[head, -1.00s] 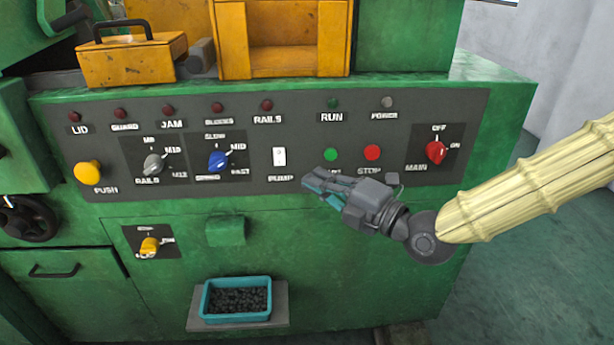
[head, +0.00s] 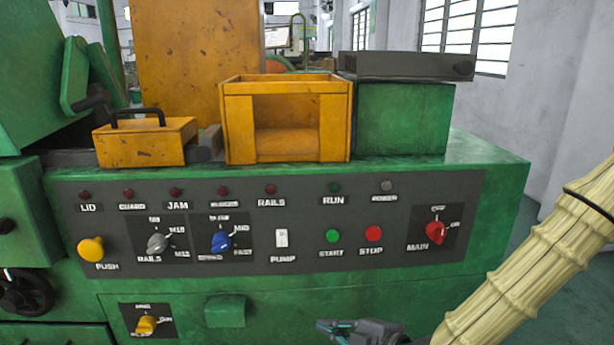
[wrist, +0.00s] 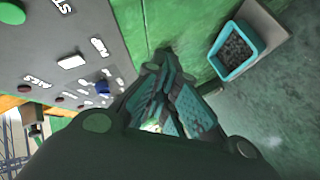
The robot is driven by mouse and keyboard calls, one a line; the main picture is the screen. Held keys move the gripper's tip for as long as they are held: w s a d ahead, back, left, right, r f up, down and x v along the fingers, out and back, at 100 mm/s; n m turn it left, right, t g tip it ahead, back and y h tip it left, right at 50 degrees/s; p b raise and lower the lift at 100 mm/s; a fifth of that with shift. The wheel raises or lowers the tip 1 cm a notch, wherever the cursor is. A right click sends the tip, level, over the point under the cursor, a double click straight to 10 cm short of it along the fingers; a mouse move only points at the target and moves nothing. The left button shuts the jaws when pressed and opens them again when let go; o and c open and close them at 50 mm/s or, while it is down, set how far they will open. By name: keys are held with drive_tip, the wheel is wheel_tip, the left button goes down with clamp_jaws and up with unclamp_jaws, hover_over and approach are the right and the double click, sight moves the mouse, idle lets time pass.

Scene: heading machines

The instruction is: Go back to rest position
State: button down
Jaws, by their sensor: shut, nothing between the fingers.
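My gripper (head: 335,326) shows at the bottom of the head view, below the START and STOP buttons and apart from the panel. Its fingers are shut and empty. In the wrist view my gripper (wrist: 172,122) has its teal fingers together, in front of the green machine face. My arm, in a cream ribbed sleeve, comes in from the right in the head view. The grey control panel (head: 310,215) carries the green START button (head: 333,236), the red STOP button (head: 374,233), the red MAIN knob (head: 435,231) and a white PUMP switch (head: 282,238).
The green machine (head: 270,288) fills the front. A yellow open box (head: 237,130) and a yellow handled block (head: 145,143) stand on top. A teal bin (wrist: 233,72) of dark parts sits low on a ledge in the wrist view. Floor is free at the right.

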drive_tip(key=s+d+f+m+g+h+p, duration=0.25)
drive_tip(key=s+f+m, duration=0.25)
drive_tip(key=f, duration=0.4)
drive_tip(key=s+d+f+m+g+h+p, duration=0.15)
drive_tip(key=s+d+f+m, duration=0.3)
drive_tip(key=f, duration=0.45)
drive_tip(key=s+d+f+m+g+h+p, duration=0.1)
drive_tip(key=s+d+f+m+g+h, duration=0.1)
drive_tip(key=s, duration=0.4)
drive_tip(key=s+d+f+m+g+h+p, duration=0.1)
drive_tip(key=s+d+f+m+g+h, duration=0.1)
drive_tip(key=s+d+f+m, duration=0.2)
drive_tip(key=s+d+f+m+g+h+p, duration=0.1)
drive_tip(key=s+d+f+m, duration=0.3)
drive_tip(key=s, duration=0.5)
drive_tip(key=shift+s+m+g+h+p, duration=0.2)
drive_tip(key=shift+m+g+h+p, duration=0.2)
drive_tip(key=shift+m, duration=0.35)
